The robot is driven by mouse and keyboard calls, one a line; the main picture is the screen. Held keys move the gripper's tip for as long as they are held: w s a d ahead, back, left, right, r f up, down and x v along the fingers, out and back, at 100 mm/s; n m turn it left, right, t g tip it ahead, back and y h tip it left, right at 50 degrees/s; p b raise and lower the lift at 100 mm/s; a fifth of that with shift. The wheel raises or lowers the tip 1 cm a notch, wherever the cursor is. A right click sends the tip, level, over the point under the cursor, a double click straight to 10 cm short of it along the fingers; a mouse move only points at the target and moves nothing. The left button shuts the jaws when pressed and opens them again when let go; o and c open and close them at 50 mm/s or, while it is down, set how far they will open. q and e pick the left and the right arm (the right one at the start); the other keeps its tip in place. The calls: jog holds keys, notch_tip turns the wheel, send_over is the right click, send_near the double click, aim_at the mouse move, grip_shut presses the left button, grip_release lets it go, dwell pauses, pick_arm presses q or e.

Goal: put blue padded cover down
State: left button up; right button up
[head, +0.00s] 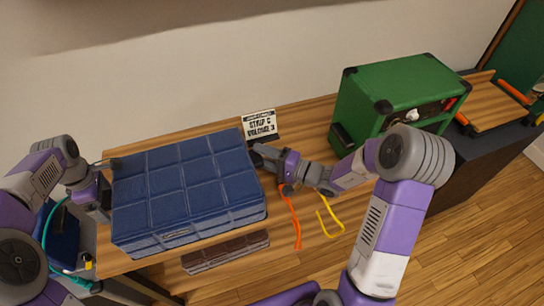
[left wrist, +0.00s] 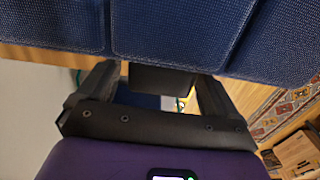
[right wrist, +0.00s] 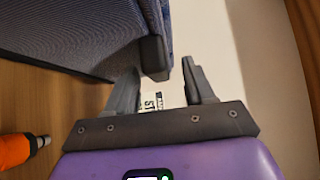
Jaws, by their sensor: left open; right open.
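The blue padded cover (head: 185,185), a thick quilted block, lies on the wooden table (head: 300,235). My left gripper (head: 110,168) is at its left side, open; in the left wrist view the cover (left wrist: 180,35) fills the top, and a black tab (left wrist: 162,80) sits between the spread fingers. My right gripper (head: 260,157) is at its right side, open; in the right wrist view the cover (right wrist: 75,35) is at upper left, and its black tab (right wrist: 154,58) is near the left finger. I cannot tell whether the fingers touch the tabs. The cover's underside is hidden.
A small sign (head: 261,125) stands behind the cover. A green amplifier (head: 400,90) stands at the back right. A brown ribbed object (head: 226,252) is at the front edge.

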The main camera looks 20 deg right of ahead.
pick_arm(q)
notch_tip(320, 180, up, 11)
jog(key=shift+r, duration=0.25)
pick_arm(e)
jog(key=v, duration=1.2)
